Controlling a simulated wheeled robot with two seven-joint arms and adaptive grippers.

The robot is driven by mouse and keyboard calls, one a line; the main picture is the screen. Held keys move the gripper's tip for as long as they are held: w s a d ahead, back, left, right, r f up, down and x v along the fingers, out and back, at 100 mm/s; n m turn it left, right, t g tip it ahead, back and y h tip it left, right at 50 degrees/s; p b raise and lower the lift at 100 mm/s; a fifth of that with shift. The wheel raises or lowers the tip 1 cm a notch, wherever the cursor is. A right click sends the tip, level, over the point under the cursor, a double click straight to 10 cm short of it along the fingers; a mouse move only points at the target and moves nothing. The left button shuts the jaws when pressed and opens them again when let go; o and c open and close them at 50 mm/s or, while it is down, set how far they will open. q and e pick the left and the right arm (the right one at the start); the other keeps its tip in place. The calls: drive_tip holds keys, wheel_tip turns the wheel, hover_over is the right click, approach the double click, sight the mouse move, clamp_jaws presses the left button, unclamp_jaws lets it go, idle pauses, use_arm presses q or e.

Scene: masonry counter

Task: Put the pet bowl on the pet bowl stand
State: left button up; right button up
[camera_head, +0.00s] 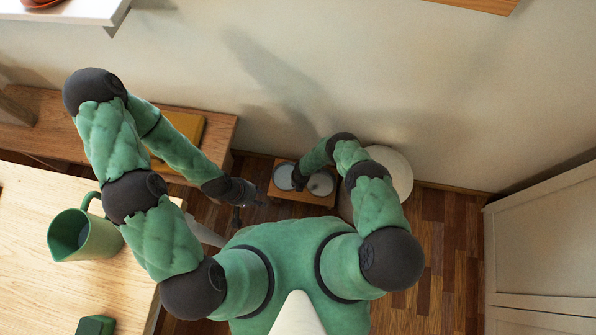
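The pet bowl stand (310,198) is a small wooden stand on the floor against the wall. Two round grey shapes show at its top: a blue-grey one on the left (283,178) and a grey one on the right (322,184). I cannot tell which is the pet bowl and which is part of the stand. My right arm reaches over the stand, and its dark wrist end lies between the two round shapes; its fingers are hidden. My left gripper (252,206) is left of the stand, apart from it, with its dark fingers spread and nothing seen between them.
A wooden table (30,220) with a green pitcher (88,236) and a green block (96,325) is at left. A low bench (222,135) with a yellow item (186,127) lines the wall. A white round object (400,175) stands right of the stand. A cabinet (545,240) is at right.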

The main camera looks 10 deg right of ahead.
drive_tip(key=s+a+r+m+g+y+p, duration=0.15)
drive_tip(key=s+r+m+p, duration=0.25)
drive_tip(key=r+m, duration=0.75)
drive_tip(key=s+r+m+y+p, duration=0.2)
drive_tip(key=s+r+m+p, duration=0.15)
drive_tip(key=r, duration=1.45)
drive_tip(key=s+d+r+m, duration=0.2)
drive_tip(key=s+r+m, duration=0.2)
drive_tip(key=r+m, duration=0.3)
drive_tip(key=s+d+r+m+t, duration=0.1)
drive_tip(key=s+d+r+m, duration=0.2)
drive_tip(key=r+m, duration=0.5)
drive_tip(key=shift+s+r+p, duration=0.35)
drive_tip(key=shift+s+r, duration=0.15)
drive_tip(key=shift+f+h, duration=0.1)
drive_tip(key=shift+h, duration=0.15)
